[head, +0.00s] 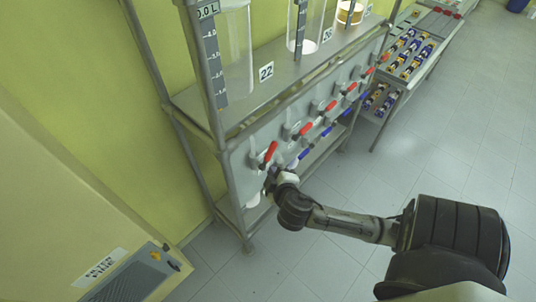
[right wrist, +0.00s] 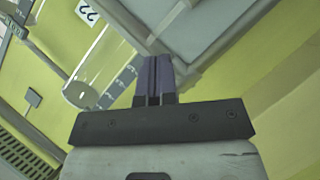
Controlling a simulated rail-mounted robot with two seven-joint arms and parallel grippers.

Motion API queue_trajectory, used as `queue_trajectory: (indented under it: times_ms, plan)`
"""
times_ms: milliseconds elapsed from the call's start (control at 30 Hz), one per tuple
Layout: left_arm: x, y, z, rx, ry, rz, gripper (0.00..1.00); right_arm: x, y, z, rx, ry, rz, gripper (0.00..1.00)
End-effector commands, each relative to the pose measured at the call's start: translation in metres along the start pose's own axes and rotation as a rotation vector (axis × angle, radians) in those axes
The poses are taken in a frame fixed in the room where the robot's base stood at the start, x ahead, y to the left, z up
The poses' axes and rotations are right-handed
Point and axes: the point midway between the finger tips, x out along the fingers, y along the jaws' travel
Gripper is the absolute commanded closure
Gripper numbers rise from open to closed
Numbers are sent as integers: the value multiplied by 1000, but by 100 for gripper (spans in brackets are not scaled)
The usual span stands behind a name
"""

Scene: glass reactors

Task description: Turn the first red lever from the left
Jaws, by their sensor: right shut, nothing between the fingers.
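The first red lever from the left (head: 270,151) sits on the grey panel of the reactor rack, below the plate marked 22, and slants up to the right. My right gripper (head: 270,178) is just below this lever, close to the panel. I cannot tell whether it touches anything. In the right wrist view its two dark fingers (right wrist: 153,80) are together with nothing between them. The lever does not show in that view. My left gripper is not in view.
Other red levers (head: 305,128) and blue levers (head: 304,154) run along the panel to the right. Glass cylinders (head: 236,50) stand on the shelf above. A metal frame post (head: 232,190) is left of my gripper. The tiled floor (head: 440,140) is open at the right.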

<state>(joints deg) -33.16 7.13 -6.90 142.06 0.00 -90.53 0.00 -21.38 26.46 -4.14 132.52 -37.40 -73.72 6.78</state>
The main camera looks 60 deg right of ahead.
Motion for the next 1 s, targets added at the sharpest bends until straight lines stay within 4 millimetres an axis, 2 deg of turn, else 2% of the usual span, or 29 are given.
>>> queue_trajectory:
  times_ms: [167, 667, 800, 1000]
  plan:
    - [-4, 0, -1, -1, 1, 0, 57, 14, 1, -1, 21, 2, 1, 100]
    - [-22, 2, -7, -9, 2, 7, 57, 103, 2, -2, 18, 3, 2, 100]
    - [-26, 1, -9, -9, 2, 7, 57, 114, 1, 14, 16, 1, -1, 100]
    - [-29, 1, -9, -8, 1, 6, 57, 125, 0, 24, 18, 4, 0, 100]
